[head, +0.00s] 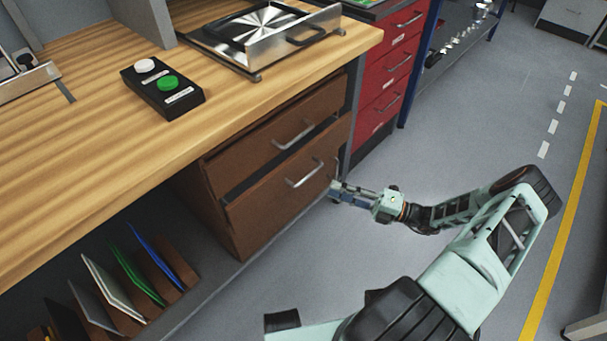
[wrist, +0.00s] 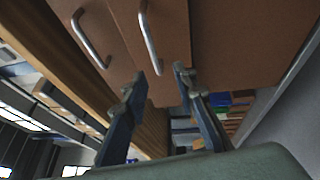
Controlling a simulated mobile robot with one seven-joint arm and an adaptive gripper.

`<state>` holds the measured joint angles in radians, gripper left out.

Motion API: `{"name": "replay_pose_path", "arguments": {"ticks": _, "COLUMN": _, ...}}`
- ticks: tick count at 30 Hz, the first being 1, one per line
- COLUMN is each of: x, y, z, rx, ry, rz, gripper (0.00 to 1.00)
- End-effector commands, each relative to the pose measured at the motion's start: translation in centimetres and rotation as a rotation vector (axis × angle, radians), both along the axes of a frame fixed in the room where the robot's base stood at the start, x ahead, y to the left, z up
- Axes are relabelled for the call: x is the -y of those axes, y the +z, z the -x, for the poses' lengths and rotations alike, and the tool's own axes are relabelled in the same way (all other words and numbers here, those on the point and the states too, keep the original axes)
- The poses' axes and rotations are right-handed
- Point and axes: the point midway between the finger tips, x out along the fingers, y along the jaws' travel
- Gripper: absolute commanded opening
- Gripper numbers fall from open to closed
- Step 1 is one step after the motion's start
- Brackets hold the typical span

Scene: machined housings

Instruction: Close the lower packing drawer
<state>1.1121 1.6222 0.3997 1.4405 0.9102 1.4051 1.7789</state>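The lower packing drawer (head: 272,210) is brown with a metal bar handle (head: 304,176). It stands out a little from the cabinet, with a dark gap above its front. The upper drawer (head: 240,158) sits above it and looks shut or nearly so. My gripper (head: 333,191) is at the right end of the lower drawer front, low and close to it; I cannot tell whether it touches. In the wrist view, the two fingers (wrist: 159,76) are apart with nothing between them. The lower handle (wrist: 149,40) and upper handle (wrist: 88,38) lie beyond the fingertips.
The wooden worktop (head: 215,125) overhangs the drawers and carries a button box (head: 163,90) and a metal fixture (head: 290,45). A red drawer cabinet (head: 385,75) stands at the right. Folders (head: 135,270) stand on the shelf at lower left. The grey floor (head: 480,125) is open.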

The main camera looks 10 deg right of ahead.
Motion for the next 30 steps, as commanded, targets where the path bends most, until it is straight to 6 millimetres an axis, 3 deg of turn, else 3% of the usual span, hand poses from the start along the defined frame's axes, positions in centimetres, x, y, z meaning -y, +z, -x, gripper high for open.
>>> {"name": "replay_pose_path", "arguments": {"ticks": 3, "x": 1.2, "y": 0.0, "z": 0.2, "rx": 0.013, "ry": -0.037, "rz": -0.051, "gripper": 0.26}}
{"name": "replay_pose_path", "arguments": {"ticks": 7, "x": 1.0, "y": 0.3, "z": -0.1, "rx": 0.017, "ry": -0.046, "rz": -0.067, "gripper": 0.26}}
{"name": "replay_pose_path", "arguments": {"ticks": 21, "x": -5.9, "y": 1.6, "z": -4.1, "rx": 0.015, "ry": -0.043, "rz": -0.064, "gripper": 0.26}}
{"name": "replay_pose_path", "arguments": {"ticks": 30, "x": -7.7, "y": 2.0, "z": -5.3, "rx": 0.016, "ry": -0.044, "rz": -0.061, "gripper": 0.26}}
